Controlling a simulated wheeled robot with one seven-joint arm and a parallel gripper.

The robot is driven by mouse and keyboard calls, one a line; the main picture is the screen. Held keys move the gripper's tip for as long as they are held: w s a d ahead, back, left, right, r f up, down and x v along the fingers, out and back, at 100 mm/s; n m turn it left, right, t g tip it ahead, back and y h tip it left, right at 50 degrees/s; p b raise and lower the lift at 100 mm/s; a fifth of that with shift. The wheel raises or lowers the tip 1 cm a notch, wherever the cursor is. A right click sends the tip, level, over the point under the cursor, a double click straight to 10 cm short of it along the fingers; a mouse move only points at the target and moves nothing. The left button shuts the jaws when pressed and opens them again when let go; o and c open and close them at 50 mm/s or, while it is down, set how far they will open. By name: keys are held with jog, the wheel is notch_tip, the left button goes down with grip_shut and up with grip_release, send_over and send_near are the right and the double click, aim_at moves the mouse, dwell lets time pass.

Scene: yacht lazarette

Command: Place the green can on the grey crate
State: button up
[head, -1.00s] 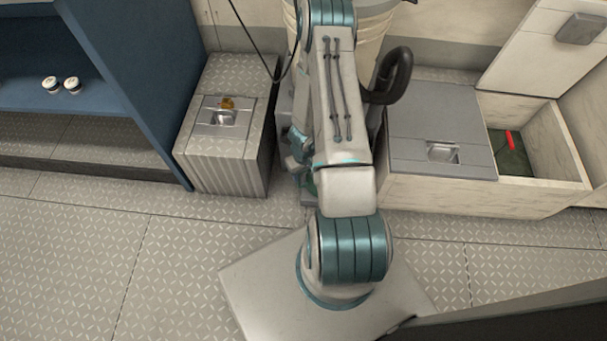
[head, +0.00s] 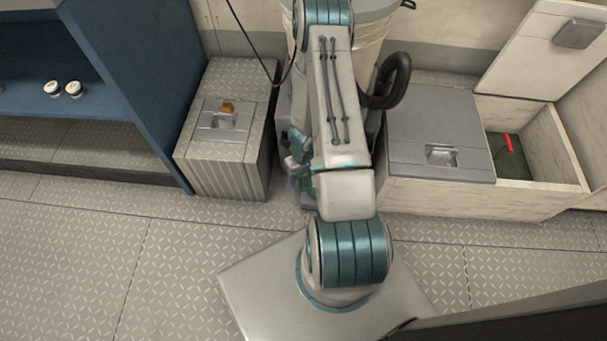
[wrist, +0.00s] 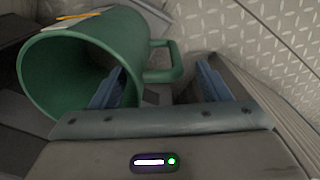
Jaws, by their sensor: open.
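In the wrist view the green can (wrist: 60,75) is large and close, with its open mouth towards the camera and a loop handle on its right side. My gripper (wrist: 160,70) is open at the can. The handle lies roughly ahead of the gap between the fingers, and the left finger overlaps the can's mouth in the picture. I cannot tell whether either finger touches. In the head view my arm hides the can and most of the gripper. A grey ribbed crate (head: 225,172) with a recessed top stands left of my arm.
A small yellow-brown item (head: 227,106) sits on the ribbed crate's top. A blue shelf (head: 130,85) at left holds two small white jars (head: 62,90). Right of my arm is a pale locker (head: 465,200) with a grey lid (head: 430,120) and an open bay. The floor (head: 80,260) at left is clear.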

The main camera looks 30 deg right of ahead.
jog(key=a+r+y+p, duration=0.1)
jog(key=a+r, duration=0.2)
jog(key=r, duration=0.8)
jog(key=w+a+r+t+p, duration=0.1)
jog(key=a+r, duration=0.3)
jog(key=r, duration=0.7)
jog(key=a+r+y+p, duration=0.1)
jog(key=a+r, duration=0.2)
jog(key=r, duration=0.8)
jog(key=s+a+r+h, duration=0.2)
jog(key=s+r, duration=1.1)
jog(key=r, duration=0.1)
jog(key=shift+a, duration=0.25)
jog(key=shift+d+r, duration=0.1)
